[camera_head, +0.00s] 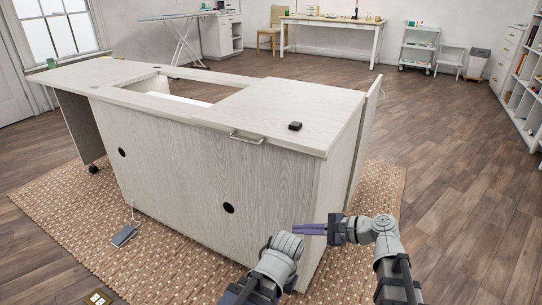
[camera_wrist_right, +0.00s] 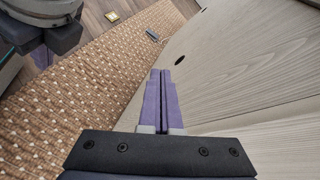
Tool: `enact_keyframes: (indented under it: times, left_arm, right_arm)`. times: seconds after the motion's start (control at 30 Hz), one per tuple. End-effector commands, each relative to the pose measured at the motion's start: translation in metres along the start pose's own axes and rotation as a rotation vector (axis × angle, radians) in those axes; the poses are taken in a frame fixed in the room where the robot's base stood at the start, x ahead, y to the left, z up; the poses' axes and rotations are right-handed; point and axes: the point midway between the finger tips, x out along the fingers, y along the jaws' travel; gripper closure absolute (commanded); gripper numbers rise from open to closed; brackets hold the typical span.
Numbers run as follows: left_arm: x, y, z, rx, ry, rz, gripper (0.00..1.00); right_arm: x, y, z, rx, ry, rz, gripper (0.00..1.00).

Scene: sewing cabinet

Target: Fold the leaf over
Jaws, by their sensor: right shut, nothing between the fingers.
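The sewing cabinet (camera_head: 265,205) has a pale wood-grain top with a rectangular opening. A leaf panel (camera_head: 75,73) extends the top to the left, with a support panel on a caster below. A metal bar handle (camera_head: 247,138) sits at the top's front edge. Another panel (camera_head: 368,125) stands upright along the cabinet's right side. My right gripper (camera_head: 297,229) is shut and empty, its purple fingers pointing left in front of the cabinet's lower right front. In the right wrist view its fingers (camera_wrist_right: 160,75) are together beside the cabinet front.
A small black box (camera_head: 295,126) lies on the right part of the top. A woven rug (camera_head: 60,215) lies under the cabinet, with a grey pedal (camera_head: 124,235) and cord on it. Open wooden floor lies to the right. A table (camera_head: 330,22) and white cart (camera_head: 418,50) stand behind.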

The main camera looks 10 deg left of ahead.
Motion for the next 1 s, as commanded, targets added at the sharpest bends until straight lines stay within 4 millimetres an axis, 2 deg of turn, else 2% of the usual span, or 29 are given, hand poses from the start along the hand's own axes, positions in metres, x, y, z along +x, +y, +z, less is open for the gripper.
enact_keyframes:
  times: [0.03,0.1,0.2,0.3,0.43,0.67,0.87,1.0]
  left_arm:
    - [0.0,0.0,0.0,0.0,0.0,0.0,1.0]
    - [0.0,0.0,0.0,0.0,0.0,0.0,1.0]
    - [0.0,0.0,0.0,0.0,0.0,0.0,1.0]
    - [0.0,0.0,0.0,0.0,0.0,0.0,1.0]
    - [0.0,0.0,0.0,0.0,0.0,0.0,1.0]
    - [-0.001,0.0,0.0,0.0,0.0,0.0,1.0]
    - [-0.008,-0.001,0.0,0.001,0.0,0.0,1.0]
    - [-0.015,-0.002,0.001,0.003,0.0,0.0,1.0]
  right_arm:
    - [-0.002,-0.02,0.012,0.106,-0.078,-0.065,1.0]
    - [-0.009,-0.044,0.029,0.254,-0.192,-0.142,1.0]
    - [-0.022,-0.073,0.049,0.428,-0.341,-0.215,1.0]
    - [-0.035,-0.092,0.061,0.553,-0.456,-0.256,1.0]
    - [-0.046,-0.106,0.07,0.643,-0.545,-0.278,1.0]
    - [-0.048,-0.111,0.073,0.673,-0.575,-0.283,1.0]
    - [-0.03,-0.122,0.084,0.671,-0.575,-0.28,1.0]
    - [-0.006,-0.135,0.096,0.671,-0.575,-0.279,1.0]
